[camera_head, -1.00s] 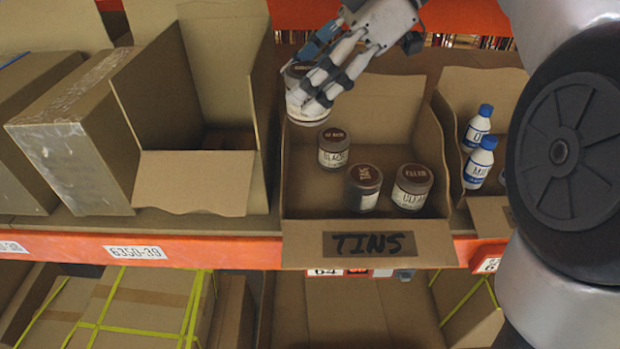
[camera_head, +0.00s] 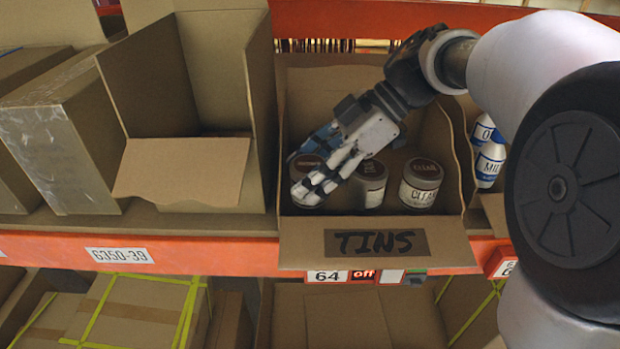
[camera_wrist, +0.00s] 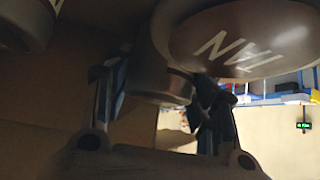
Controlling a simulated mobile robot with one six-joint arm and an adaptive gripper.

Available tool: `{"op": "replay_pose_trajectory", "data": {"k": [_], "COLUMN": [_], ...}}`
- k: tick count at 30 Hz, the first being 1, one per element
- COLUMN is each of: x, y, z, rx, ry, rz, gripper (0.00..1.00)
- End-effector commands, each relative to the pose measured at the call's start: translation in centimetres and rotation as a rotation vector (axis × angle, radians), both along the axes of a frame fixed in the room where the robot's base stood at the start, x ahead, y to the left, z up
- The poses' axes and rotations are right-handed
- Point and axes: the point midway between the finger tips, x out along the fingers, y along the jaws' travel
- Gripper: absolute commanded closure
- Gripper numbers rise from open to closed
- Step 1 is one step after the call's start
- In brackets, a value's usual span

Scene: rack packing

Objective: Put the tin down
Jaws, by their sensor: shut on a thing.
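My gripper (camera_head: 322,180) is inside the cardboard box marked TINS (camera_head: 300,236), at its front left, shut on a tin. The held tin (camera_head: 304,164) has a dark lid and looks upright; my fingers hide much of it. In the wrist view the held tin (camera_wrist: 160,72) sits between the two fingers. I cannot tell whether its base touches the box floor. Two other tins stand to its right in the box: a middle one (camera_head: 370,185) and a right one (camera_head: 420,184).
An empty open box (camera_head: 185,170) stands to the left. A box with white bottles (camera_head: 488,165) stands to the right. The TINS box's front flap hangs over the orange shelf edge (camera_head: 210,255). My arm covers the box's back middle.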

Motion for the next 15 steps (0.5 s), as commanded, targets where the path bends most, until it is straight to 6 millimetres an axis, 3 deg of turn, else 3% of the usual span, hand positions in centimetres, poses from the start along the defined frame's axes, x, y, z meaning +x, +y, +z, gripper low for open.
{"op": "replay_pose_trajectory", "data": {"k": [12, 13, 15], "x": [0.00, 0.00, 0.02], "y": [0.01, 0.01, 0.00], "z": [-0.75, -0.83, -0.83], "rx": [0.001, 0.000, 0.000], "ry": [0.000, 0.000, -0.001], "rz": [0.000, 0.000, 0.000], "gripper": [0.79, 0.47, 0.43]}}
